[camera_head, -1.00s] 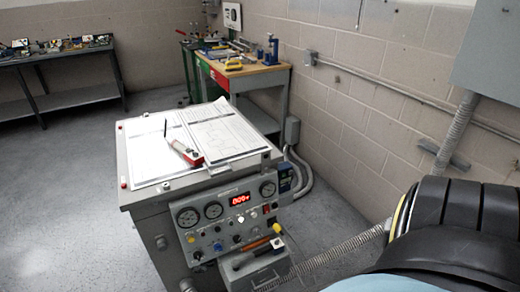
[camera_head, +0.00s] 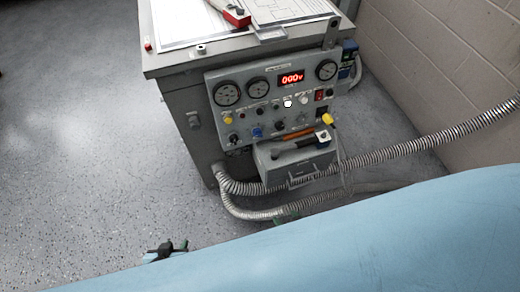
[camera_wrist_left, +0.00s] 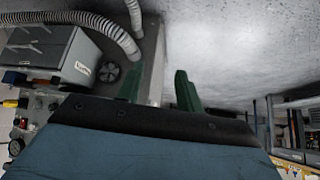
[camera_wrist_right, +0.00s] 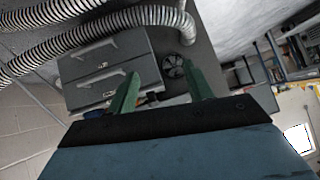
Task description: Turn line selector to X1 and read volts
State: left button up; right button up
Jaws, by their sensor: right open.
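The grey control panel (camera_head: 243,112) of the test bench stands in the upper middle of the head view. Its red display (camera_head: 291,79) appears to read 000V. Several small knobs sit below the gauges; their labels are too small to read, so I cannot tell which is the line selector. My left gripper (camera_wrist_left: 159,88) is open and empty in its wrist view, its green fingers apart. My right gripper (camera_wrist_right: 162,87) is open and empty in its wrist view, with a grey drawer box (camera_wrist_right: 110,68) beyond it. Both grippers are apart from the panel.
A grey box (camera_head: 290,166) juts out below the panel. Ribbed grey conduits (camera_head: 430,141) run from the bench to the right wall. Papers (camera_head: 187,22) and a red-and-grey tool (camera_head: 237,17) lie on the bench top. Speckled floor at left is clear. My blue arm covers the lower right.

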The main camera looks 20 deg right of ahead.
jog(key=w+a+r+m+t+b, duration=0.25)
jog(key=w+t+b, duration=0.25)
jog(key=w+b, duration=0.3)
pick_arm(q)
jog(key=w+d+r+t+h+b, duration=0.3)
jog(key=w+r+t, duration=0.45)
jog(key=r, duration=0.75)
pick_arm(e)
jog(key=m+t+h+b, duration=0.3)
jog(key=m+b, duration=0.1)
jog(key=m, duration=0.1)
send_near(258, 136)
jog(key=shift+h, duration=0.3)
jog(key=w+b, duration=0.1)
jog(key=w, duration=0.1)
jog(key=w+b, duration=0.1)
jog(key=w, duration=0.2)
jog(key=w+f+b, duration=0.1)
jog(key=w+b, duration=0.1)
jog(key=shift+w+d, duration=0.1)
jog(key=shift+w, duration=0.1)
pick_arm(q)
notch_tip(258, 136, up, 20)
jog(key=s+d+t+h, duration=0.1)
jog(key=s+t+h, duration=0.1)
jog(key=t, duration=0.8)
jog(key=shift+s+h+b, duration=0.2)
jog(key=shift+h+b, duration=0.1)
pick_arm(e)
jog(key=shift+w, duration=0.75)
